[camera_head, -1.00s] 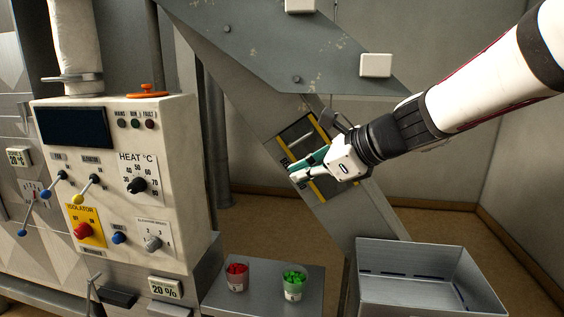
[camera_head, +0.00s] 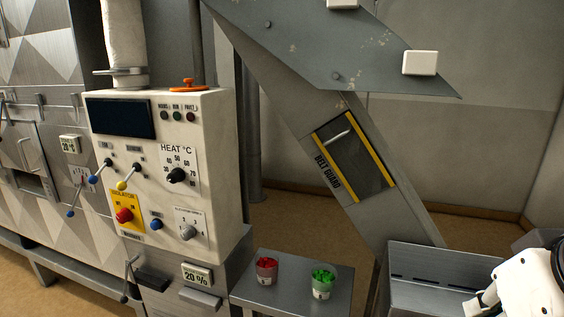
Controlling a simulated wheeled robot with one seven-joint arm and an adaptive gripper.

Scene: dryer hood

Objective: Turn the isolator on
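The isolator is a red rotary knob (camera_head: 124,215) on a yellow plate (camera_head: 134,224) at the lower left of the white control panel (camera_head: 215,130). Its exact pointing direction is too small to read. My gripper (camera_head: 474,306) is at the bottom right corner, partly cut off by the frame edge, in front of the grey metal bin. It is far from the isolator, and its finger opening cannot be made out.
A blue button (camera_head: 155,224), a grey selector (camera_head: 188,232) and a heat dial (camera_head: 177,175) sit near the isolator. Levers with blue (camera_head: 93,180) and yellow (camera_head: 121,185) knobs stick out above it. Two cups of red (camera_head: 266,270) and green (camera_head: 323,281) pieces stand on a low table (camera_head: 293,297).

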